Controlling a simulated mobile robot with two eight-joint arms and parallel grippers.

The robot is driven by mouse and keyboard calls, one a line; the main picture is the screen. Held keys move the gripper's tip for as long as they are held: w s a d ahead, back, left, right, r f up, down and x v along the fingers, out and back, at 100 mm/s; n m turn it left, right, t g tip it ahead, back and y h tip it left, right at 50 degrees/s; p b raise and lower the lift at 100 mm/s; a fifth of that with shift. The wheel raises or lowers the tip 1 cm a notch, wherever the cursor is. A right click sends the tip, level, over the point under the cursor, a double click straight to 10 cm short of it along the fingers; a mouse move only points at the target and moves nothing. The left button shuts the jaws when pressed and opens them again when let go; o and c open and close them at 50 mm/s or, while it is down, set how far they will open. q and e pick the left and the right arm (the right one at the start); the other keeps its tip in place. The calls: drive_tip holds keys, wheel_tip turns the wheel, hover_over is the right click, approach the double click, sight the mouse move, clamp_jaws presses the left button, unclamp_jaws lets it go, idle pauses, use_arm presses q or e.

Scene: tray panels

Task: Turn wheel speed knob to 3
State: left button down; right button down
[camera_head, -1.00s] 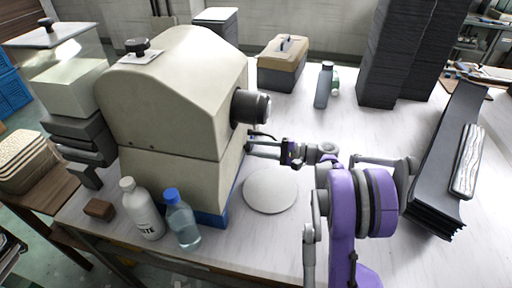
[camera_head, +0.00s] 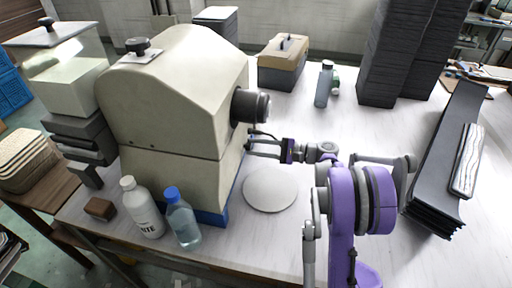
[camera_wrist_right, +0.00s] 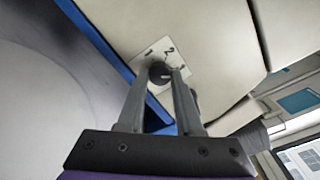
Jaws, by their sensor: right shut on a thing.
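The beige machine (camera_head: 175,90) stands on the table with a dark knob (camera_wrist_right: 160,73) on its side. My right gripper (camera_head: 250,143) reaches the machine's side below a dark cylinder. In the right wrist view its two fingers (camera_wrist_right: 164,75) are closed on the knob, one on each side. The knob's pointer direction cannot be made out. The knob is hardly visible in the head view. My left gripper is not in view.
A round white disc (camera_head: 270,189) lies below my right gripper. A white bottle (camera_head: 143,210) and a blue-capped bottle (camera_head: 182,220) stand at the front. Another black knob (camera_head: 138,45) is on the machine's top. A black binder stack (camera_head: 445,165) is at the right.

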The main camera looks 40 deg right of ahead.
drive_tip(key=c, duration=0.6)
unclamp_jaws()
drive_tip(key=shift+o, duration=0.2)
drive_tip(key=v, duration=1.1)
drive_tip(key=shift+a, duration=0.1)
